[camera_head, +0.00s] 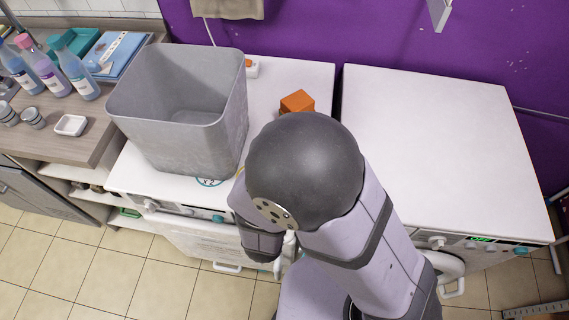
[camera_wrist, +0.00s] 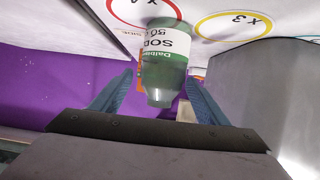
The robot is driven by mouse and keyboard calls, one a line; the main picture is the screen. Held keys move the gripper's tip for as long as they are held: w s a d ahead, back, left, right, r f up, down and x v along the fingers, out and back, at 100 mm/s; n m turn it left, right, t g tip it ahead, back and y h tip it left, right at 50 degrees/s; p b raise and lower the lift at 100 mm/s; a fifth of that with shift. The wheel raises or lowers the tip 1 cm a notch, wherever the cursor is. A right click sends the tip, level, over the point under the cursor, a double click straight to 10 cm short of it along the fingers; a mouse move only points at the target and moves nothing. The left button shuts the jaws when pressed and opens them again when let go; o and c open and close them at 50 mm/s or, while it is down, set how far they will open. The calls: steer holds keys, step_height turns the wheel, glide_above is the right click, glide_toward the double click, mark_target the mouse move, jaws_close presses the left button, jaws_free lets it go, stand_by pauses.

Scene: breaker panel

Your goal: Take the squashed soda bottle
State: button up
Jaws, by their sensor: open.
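The soda bottle (camera_wrist: 164,72) shows in the wrist view as a greenish see-through bottle with a white and green label that reads upside down. Its narrow end points toward my gripper. My gripper (camera_wrist: 160,78) is open, with one blue finger on each side of the bottle and visible gaps between fingers and bottle. I cannot tell how deep the bottle lies between them. In the head view my arm hides the bottle and most of the gripper.
A large grey bin (camera_head: 178,150) stands on the left white machine, left of my arm; its wall shows at right in the wrist view (camera_wrist: 262,85). An orange block (camera_head: 298,101) lies behind my arm. The right machine's top (camera_head: 430,130) is clear. Several bottles (camera_head: 78,75) stand far left.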

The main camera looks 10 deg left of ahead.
steer(key=shift+w+f+b, duration=0.1)
steer(key=shift+b, duration=0.45)
steer(key=shift+w+a+f+b, duration=0.1)
steer(key=shift+w+f+b, duration=0.15)
steer(key=shift+b, duration=0.65)
steer(key=b, duration=0.2)
steer(key=shift+w+f+b, duration=0.1)
steer(key=shift+w+b, duration=0.15)
steer(key=shift+b, duration=0.1)
steer(key=shift+w+b, duration=0.1)
steer(key=shift+b, duration=0.3)
steer(key=shift+w, duration=0.3)
steer(key=shift+x, duration=1.5)
steer(key=c, duration=1.1)
